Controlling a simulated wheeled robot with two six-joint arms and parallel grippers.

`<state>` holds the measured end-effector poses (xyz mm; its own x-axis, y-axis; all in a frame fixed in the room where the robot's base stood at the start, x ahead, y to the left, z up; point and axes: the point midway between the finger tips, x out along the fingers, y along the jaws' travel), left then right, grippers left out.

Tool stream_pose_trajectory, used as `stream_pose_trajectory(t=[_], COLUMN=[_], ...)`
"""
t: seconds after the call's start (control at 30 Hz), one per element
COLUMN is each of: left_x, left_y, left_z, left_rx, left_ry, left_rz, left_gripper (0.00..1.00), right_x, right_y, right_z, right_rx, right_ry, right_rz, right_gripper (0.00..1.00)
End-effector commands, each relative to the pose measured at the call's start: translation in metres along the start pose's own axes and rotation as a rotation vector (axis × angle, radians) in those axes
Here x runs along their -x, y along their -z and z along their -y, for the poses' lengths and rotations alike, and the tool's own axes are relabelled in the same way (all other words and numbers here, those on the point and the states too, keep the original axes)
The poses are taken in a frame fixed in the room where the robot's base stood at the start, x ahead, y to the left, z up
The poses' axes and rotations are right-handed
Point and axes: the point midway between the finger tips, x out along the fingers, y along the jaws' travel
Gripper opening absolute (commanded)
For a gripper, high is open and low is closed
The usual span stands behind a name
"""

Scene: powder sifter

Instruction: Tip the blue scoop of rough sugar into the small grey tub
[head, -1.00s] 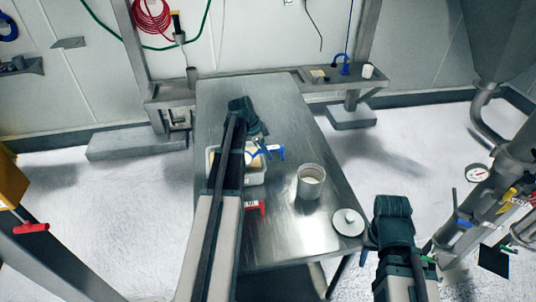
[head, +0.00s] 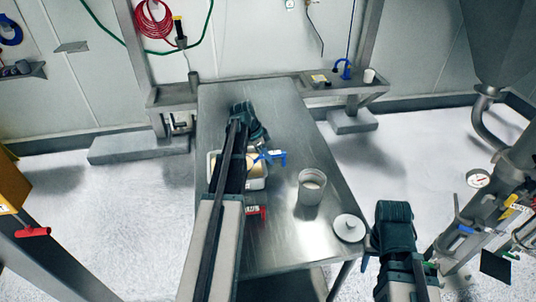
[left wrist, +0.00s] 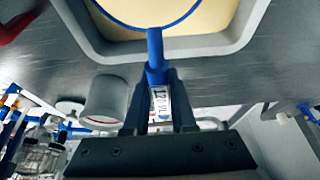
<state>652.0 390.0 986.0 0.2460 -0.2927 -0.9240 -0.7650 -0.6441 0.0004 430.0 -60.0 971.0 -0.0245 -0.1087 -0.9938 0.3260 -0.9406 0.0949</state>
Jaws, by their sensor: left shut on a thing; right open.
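My left gripper (head: 258,140) is over the far right part of a white tray (head: 262,183). It is shut on the labelled handle of the blue scoop, and the handle stands between the fingers in the left wrist view (left wrist: 156,58). The scoop's round blue rim shows at the top of that view, with pale tan sugar within it and the tray wall around it. I cannot tell whether the scoop is clear of the tray. The small grey tub (head: 311,192), upright with pale contents, stands right of the tray. My right gripper (head: 394,235) is open and empty beyond the table's right edge.
A white lid (head: 349,228) lies on the steel table (head: 285,240) near the right edge. The table behind the tub is clear.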

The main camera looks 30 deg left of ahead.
Motion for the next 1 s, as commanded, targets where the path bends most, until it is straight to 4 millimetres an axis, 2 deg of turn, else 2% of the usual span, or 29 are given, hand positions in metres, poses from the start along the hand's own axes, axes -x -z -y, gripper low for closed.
stream_pose_trajectory(t=[0.03,0.1,1.0], left_x=[0.008,0.012,0.065], left_y=[0.003,0.005,0.027], left_z=[0.001,0.001,0.001], left_rx=[0.000,0.000,0.000], left_ry=[0.000,0.000,0.000], left_rz=[0.000,0.000,0.000], left_gripper=[0.00,0.00,0.00], right_x=[0.009,0.013,0.070], right_y=[-0.001,-0.001,-0.004], right_z=[-0.001,-0.001,-0.007], right_rx=[0.000,0.000,0.002], right_ry=[0.000,0.000,0.000], right_rz=[0.000,0.000,0.000], right_gripper=[0.50,0.50,0.50])
